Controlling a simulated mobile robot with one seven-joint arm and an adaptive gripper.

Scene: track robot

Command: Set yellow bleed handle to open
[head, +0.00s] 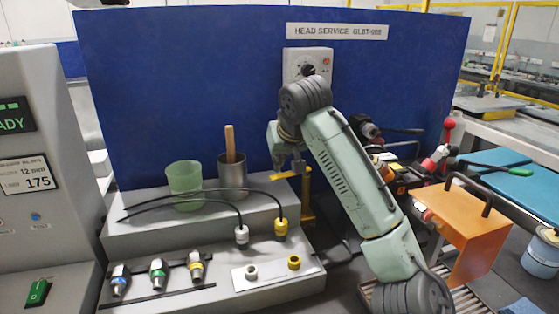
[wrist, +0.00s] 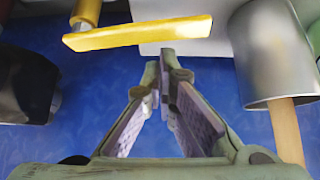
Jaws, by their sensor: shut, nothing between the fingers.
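The yellow bleed handle (head: 284,176) is a flat bar at the top of a yellow upright (head: 307,200), at the right end of the grey bench. In the wrist view the handle (wrist: 140,33) lies across the top, its free end towards the right. My gripper (head: 288,168) is at the handle in the head view. In the wrist view my gripper (wrist: 168,58) is shut and empty, its fingertips close to the long edge of the bar. I cannot tell whether they touch it. The arm partly hides the area around the upright.
A metal cup (head: 232,178) with a wooden stick and a green cup (head: 184,180) stand left of the handle. The metal cup (wrist: 275,60) is near my fingers in the wrist view. A blue panel (head: 180,80) rises behind. An orange box (head: 465,225) stands right.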

